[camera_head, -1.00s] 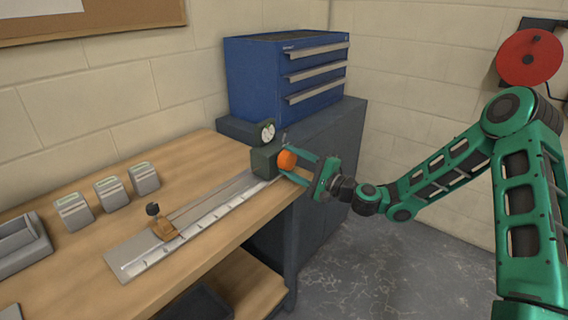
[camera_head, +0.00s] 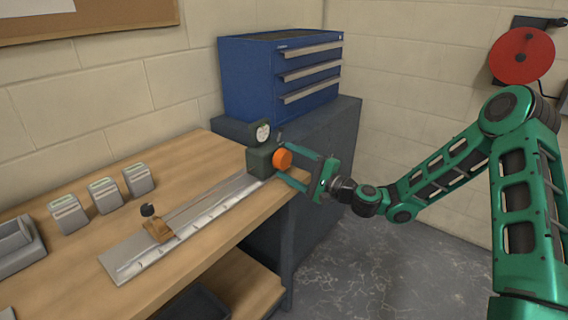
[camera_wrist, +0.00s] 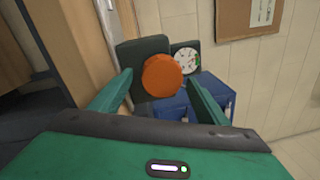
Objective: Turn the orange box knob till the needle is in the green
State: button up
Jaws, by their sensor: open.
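The orange knob (camera_head: 282,158) sits on the right side of a dark green box (camera_head: 260,160) at the far end of a metal rail on the bench. A round white-faced gauge (camera_head: 263,132) stands on the box; the wrist view also shows the gauge (camera_wrist: 185,62), with its needle too small to read surely. My gripper (camera_head: 284,164) is open, its fingers pointing at the knob. In the wrist view the orange knob (camera_wrist: 162,76) lies between and just beyond the fingertips (camera_wrist: 157,80). I cannot tell whether either finger touches it.
A brown clamp with a black knob (camera_head: 154,224) sits on the rail (camera_head: 190,218). Several grey blocks (camera_head: 104,196) stand on the bench to the left. A blue drawer chest (camera_head: 280,75) stands behind on a dark cabinet. A red reel (camera_head: 522,56) hangs on the wall.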

jog(key=v, duration=0.9)
jog(key=shift+d, duration=0.25)
jog(key=shift+s+f, duration=0.15)
